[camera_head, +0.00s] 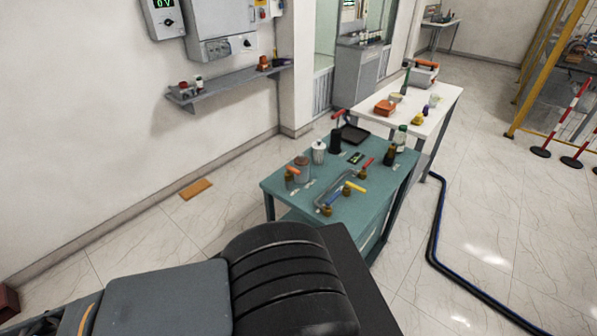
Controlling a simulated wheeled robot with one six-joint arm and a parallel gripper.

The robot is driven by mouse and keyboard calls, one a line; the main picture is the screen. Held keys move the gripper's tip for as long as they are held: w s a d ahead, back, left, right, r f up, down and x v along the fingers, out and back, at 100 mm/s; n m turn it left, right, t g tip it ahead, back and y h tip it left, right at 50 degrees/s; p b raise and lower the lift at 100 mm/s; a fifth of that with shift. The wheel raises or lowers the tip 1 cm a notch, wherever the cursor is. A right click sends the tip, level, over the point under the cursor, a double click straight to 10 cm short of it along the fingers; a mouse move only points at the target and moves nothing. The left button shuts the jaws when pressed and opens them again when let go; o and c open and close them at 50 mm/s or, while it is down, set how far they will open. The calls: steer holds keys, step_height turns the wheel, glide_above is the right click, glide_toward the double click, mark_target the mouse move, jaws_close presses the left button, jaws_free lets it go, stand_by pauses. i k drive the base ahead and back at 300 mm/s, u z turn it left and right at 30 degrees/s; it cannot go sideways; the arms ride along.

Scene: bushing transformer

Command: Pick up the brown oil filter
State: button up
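A teal table (285,199) stands ahead of me, with several small parts on it. A short, upright brownish-grey cylinder (302,168) near its left edge looks most like the brown oil filter, but it is too small to be certain. A white canister (318,153) stands just behind it. My gripper is not in view. Only large dark parts of my own body show at the bottom, well apart from the cylinder.
The table also bears a black part (335,143), a dark tray (355,134), a bottle (400,138) and several valves with coloured handles. A white table (440,104) adjoins behind. A dark hose (438,225) runs along the floor at right. A brown slab (196,189) lies left.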

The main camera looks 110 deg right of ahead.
mark_target(301, 159)
steer(key=z, duration=1.65)
steer(key=i, duration=2.7)
steer(key=z, duration=4)
steer(key=i, duration=1)
steer(key=z, duration=0.05)
